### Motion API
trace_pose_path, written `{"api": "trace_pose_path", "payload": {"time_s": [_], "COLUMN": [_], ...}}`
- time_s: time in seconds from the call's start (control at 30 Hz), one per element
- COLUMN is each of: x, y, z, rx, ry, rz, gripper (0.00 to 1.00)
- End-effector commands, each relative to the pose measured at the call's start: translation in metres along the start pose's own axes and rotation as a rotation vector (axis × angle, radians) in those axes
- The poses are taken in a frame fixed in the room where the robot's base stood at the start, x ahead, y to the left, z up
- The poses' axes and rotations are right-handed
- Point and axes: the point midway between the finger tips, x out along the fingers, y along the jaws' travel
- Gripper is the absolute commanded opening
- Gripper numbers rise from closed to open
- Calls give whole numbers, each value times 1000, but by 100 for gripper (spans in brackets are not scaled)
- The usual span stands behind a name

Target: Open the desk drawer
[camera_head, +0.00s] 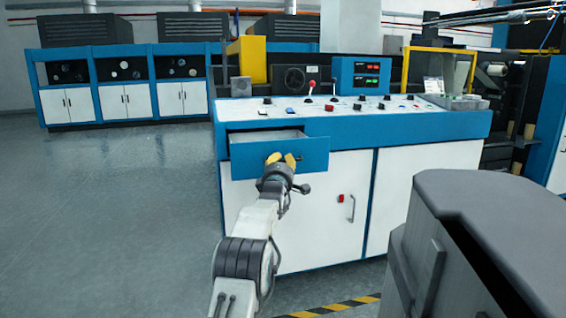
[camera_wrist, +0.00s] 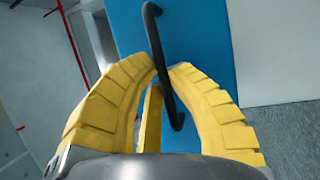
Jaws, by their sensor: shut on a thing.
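The desk (camera_head: 345,189) is a white and blue control console. Its blue drawer (camera_head: 310,152) stands partly pulled out at the upper left of the console front, and its light inside shows above the front panel. My gripper (camera_head: 281,160) has yellow fingers and is at the lower middle of the drawer front. In the wrist view the black bar handle (camera_wrist: 163,65) runs between the yellow fingers (camera_wrist: 165,85) against the blue drawer front (camera_wrist: 203,45). The fingers are shut on the handle. In the head view the gripper hides the handle.
A white cabinet door with a handle (camera_head: 350,208) is below and right of the drawer. A dark grey block (camera_head: 480,230) fills the lower right. Blue cabinets (camera_head: 125,85) stand along the back left. The floor (camera_head: 110,200) to the left is clear.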

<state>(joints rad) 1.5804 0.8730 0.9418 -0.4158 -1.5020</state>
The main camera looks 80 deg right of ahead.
Motion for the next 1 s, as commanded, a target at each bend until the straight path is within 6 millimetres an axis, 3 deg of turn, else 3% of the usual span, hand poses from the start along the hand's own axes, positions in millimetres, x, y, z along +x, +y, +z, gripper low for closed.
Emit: {"api": "trace_pose_path", "payload": {"time_s": [0.5, 0.53, 0.8, 1.0], "x": [0, 0, 0, 0], "y": [-1, -1, 0, 0], "z": [-1, -1, 0, 0], "rx": [2, 2, 1, 0], "ry": [1, 1, 0, 0], "rz": [-3, -3, -1, 0], "gripper": [0, 15, 39, 42]}}
